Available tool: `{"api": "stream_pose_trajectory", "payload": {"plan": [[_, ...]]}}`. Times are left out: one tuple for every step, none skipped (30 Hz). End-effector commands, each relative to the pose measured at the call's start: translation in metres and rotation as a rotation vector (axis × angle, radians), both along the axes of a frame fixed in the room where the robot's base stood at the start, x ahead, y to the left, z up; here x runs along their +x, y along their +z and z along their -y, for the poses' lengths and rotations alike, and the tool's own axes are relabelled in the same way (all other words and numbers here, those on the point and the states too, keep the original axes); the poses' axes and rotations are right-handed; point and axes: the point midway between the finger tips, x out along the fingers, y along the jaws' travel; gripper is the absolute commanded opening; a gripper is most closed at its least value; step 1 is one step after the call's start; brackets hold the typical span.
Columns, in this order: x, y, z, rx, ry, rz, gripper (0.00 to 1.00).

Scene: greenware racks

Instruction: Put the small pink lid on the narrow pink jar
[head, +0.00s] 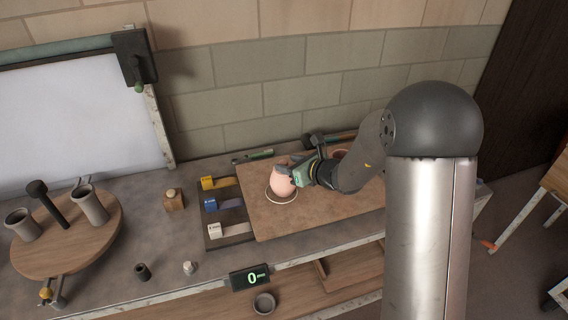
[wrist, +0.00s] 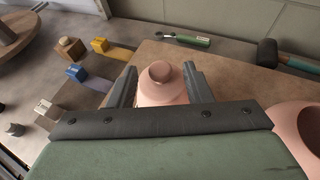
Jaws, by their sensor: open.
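The narrow pink jar (head: 281,185) stands upright inside a white ring on the brown board. In the wrist view, the small pink lid (wrist: 160,72), with its round knob up, appears to sit on top of the jar (wrist: 165,97). The seam between them is too small to make out. My gripper (wrist: 160,80) is open, with one dark finger on each side of the lid and jar and a visible gap at each side. In the head view my gripper (head: 291,170) is at the jar's upper right and hides part of its top.
A wider, open pink jar (wrist: 301,128) stands close at the right. Behind are a green-handled tool (wrist: 185,40) and a dark-headed mallet (wrist: 267,54). Yellow, blue and white blocks (head: 215,229) lie left of the board (head: 310,213). The board's front is clear.

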Motion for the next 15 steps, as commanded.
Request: {"api": "stream_pose_trajectory", "payload": {"plan": [[-0.007, 0.004, 0.010, -0.001, -0.004, 0.003, 0.45], [-0.012, 0.007, 0.014, -0.001, -0.003, 0.002, 0.45], [-0.018, 0.010, 0.020, -0.001, -0.004, 0.003, 0.45], [-0.022, 0.013, 0.024, 0.000, -0.004, 0.002, 0.45], [-0.026, 0.016, 0.028, 0.000, -0.004, 0.004, 0.45], [-0.032, 0.018, 0.033, 0.000, -0.003, 0.003, 0.45], [-0.035, 0.021, 0.037, -0.001, -0.004, 0.004, 0.45], [-0.039, 0.022, 0.041, -0.001, -0.005, 0.002, 0.45], [-0.043, 0.025, 0.045, -0.001, -0.003, 0.002, 0.45], [-0.046, 0.027, 0.047, -0.001, -0.003, 0.002, 0.45], [-0.048, 0.028, 0.050, -0.001, -0.002, 0.002, 0.45], [-0.051, 0.030, 0.052, 0.000, -0.001, 0.002, 0.45], [-0.053, 0.031, 0.054, 0.000, -0.001, 0.002, 0.45], [-0.054, 0.032, 0.055, 0.000, -0.002, 0.001, 0.45], [-0.056, 0.033, 0.056, 0.000, -0.001, 0.001, 0.45]]}}
